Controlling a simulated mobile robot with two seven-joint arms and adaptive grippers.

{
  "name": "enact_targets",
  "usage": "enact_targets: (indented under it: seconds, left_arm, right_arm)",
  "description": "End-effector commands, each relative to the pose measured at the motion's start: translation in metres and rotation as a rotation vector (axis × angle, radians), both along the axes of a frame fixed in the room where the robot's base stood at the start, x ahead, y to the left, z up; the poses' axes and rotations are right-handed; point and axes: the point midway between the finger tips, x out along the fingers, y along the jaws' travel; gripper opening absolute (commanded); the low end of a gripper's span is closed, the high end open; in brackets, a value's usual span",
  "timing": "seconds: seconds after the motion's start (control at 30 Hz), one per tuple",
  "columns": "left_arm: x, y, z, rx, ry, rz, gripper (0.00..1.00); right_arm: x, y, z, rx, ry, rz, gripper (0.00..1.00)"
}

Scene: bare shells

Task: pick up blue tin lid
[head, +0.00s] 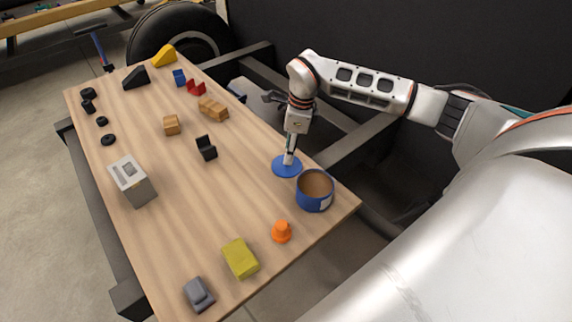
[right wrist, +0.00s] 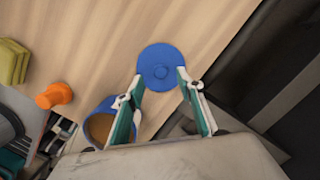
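The blue tin lid (head: 279,168) is a flat round disc near the right edge of the wooden table. In the right wrist view the lid (right wrist: 160,58) shows a small round knob at its middle. My right gripper (head: 289,160) points down at the lid. In the wrist view its two fingertips (right wrist: 160,76) are apart, with the knob in the gap between them and nothing gripped. I cannot tell whether the fingertips touch the lid. The blue tin (head: 315,203), open and brown inside, stands beside the lid. My left gripper is not in view.
On the table (head: 180,210) are an orange knobbed piece (head: 282,232), a yellow-green block (head: 240,258), a grey piece (head: 198,294), a metal box (head: 132,181) and a black holder (head: 206,147). Several wooden, coloured and black pieces lie farther back. A dark metal frame surrounds the table.

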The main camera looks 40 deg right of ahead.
Motion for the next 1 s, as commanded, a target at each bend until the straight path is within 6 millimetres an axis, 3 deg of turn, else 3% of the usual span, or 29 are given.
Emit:
enact_targets:
  seconds: [0.03, 0.13, 0.4, 0.43, 0.57, 1.0]
  left_arm:
    - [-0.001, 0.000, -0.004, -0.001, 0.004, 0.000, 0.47]
    - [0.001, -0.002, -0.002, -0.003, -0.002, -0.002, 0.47]
    - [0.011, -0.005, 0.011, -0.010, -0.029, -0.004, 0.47]
    - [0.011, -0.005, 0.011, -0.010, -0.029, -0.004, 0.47]
    - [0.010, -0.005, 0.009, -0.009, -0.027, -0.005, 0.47]
    - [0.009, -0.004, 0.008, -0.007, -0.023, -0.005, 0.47]
  right_arm:
    - [0.001, 0.003, -0.014, 0.003, 0.008, 0.000, 0.37]
    - [0.002, 0.004, -0.027, 0.001, 0.007, -0.001, 0.37]
    - [0.004, 0.004, -0.030, 0.000, 0.000, -0.001, 0.37]
    - [0.004, 0.004, -0.030, 0.000, 0.000, -0.001, 0.35]
    - [0.004, 0.004, -0.030, 0.000, 0.000, -0.001, 0.02]
    - [0.004, 0.004, -0.026, 0.000, 0.000, -0.002, 0.02]
